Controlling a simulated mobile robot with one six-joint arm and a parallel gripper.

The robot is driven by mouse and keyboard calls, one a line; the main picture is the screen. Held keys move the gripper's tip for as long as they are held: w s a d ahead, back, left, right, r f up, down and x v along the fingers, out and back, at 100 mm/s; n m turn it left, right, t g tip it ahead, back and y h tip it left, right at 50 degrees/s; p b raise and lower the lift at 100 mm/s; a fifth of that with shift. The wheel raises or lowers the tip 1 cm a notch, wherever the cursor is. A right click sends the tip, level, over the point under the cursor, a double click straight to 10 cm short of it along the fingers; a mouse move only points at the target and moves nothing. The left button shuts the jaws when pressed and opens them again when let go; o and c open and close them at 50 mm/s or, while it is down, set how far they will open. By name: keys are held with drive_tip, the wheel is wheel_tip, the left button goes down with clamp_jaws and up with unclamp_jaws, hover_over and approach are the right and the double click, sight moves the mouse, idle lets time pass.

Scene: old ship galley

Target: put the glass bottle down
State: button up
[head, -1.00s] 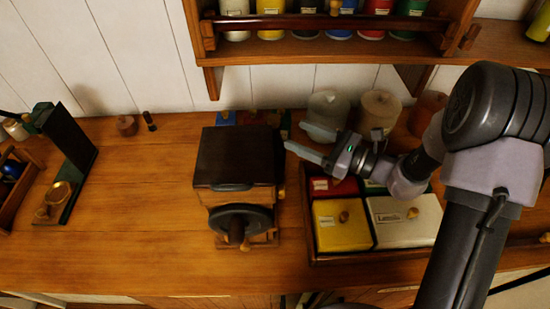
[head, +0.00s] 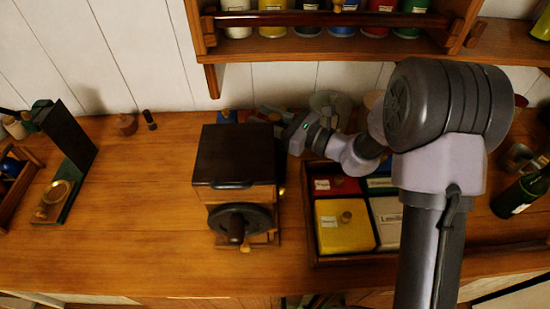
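A dark green glass bottle (head: 518,194) with a pale label is on the counter at the right edge of the head view, partly cut off by the frame. It is well to the right of my gripper (head: 270,112), and my arm is between them in the picture. My gripper is low behind the dark-topped wooden grinder (head: 235,155), near its back right corner. Its fingers point left and are partly hidden by the grinder. I see no bottle in the gripper, and I cannot make out the gap between the fingers.
A wooden tray (head: 318,262) of labelled boxes, including a yellow one (head: 341,226), sits right of the grinder. A shelf of jars (head: 330,48) hangs above. A dark upright stand (head: 68,140) is at left. The counter (head: 135,200) between stand and grinder is clear.

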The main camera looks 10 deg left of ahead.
clamp_jaws()
idle(1.1)
